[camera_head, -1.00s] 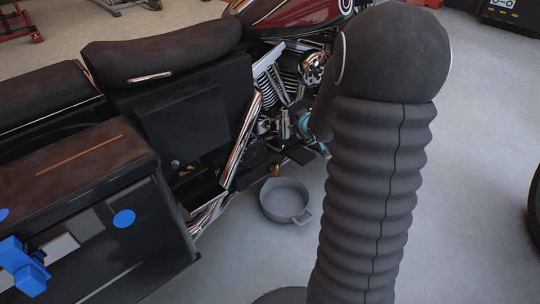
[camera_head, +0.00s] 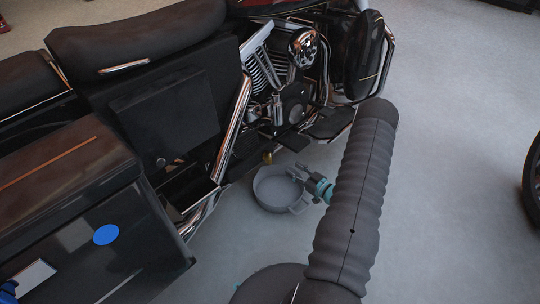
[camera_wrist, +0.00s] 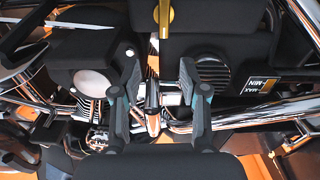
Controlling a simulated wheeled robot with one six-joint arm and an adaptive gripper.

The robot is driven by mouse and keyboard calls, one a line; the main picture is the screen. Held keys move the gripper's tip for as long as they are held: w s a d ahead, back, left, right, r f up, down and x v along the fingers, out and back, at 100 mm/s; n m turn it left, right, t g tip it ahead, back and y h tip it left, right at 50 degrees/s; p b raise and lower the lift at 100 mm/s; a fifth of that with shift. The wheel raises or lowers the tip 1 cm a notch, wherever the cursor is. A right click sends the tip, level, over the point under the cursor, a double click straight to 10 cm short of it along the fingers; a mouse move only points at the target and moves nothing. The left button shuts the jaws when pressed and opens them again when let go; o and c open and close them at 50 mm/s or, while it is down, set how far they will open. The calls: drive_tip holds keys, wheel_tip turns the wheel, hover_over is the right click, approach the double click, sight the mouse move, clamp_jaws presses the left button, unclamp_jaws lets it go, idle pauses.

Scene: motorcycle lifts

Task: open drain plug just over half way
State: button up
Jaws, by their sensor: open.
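A small brass-coloured piece (camera_head: 267,158), which looks like the drain plug, hangs under the motorcycle (camera_head: 170,110) just above the far rim of a grey drain pan (camera_head: 262,202). In the wrist view a yellow, upright bar-like part (camera_wrist: 164,18) shows at the top centre, probably the same piece. My gripper (camera_head: 299,185) is low over the right side of the pan, to the right of and apart from the brass piece. In the wrist view my gripper (camera_wrist: 158,62) has its two fingers spread with nothing held between them. How far the plug is open cannot be told.
Chrome exhaust pipes (camera_head: 232,125) and the engine (camera_head: 275,75) crowd the space above the plug. A black side case (camera_head: 90,240) fills the lower left. A footboard (camera_head: 330,124) juts out above my gripper.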

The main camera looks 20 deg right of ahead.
sight(271, 156)
drive_tip(key=shift+t, duration=0.4)
drive_tip(key=x, duration=0.4)
drive_tip(key=f+x, duration=0.1)
drive_tip(key=x, duration=0.7)
drive_tip(key=shift+w+a+f, duration=0.15)
drive_tip(key=shift+a+f, duration=0.05)
drive_tip(key=shift+a, duration=0.3)
clamp_jaws()
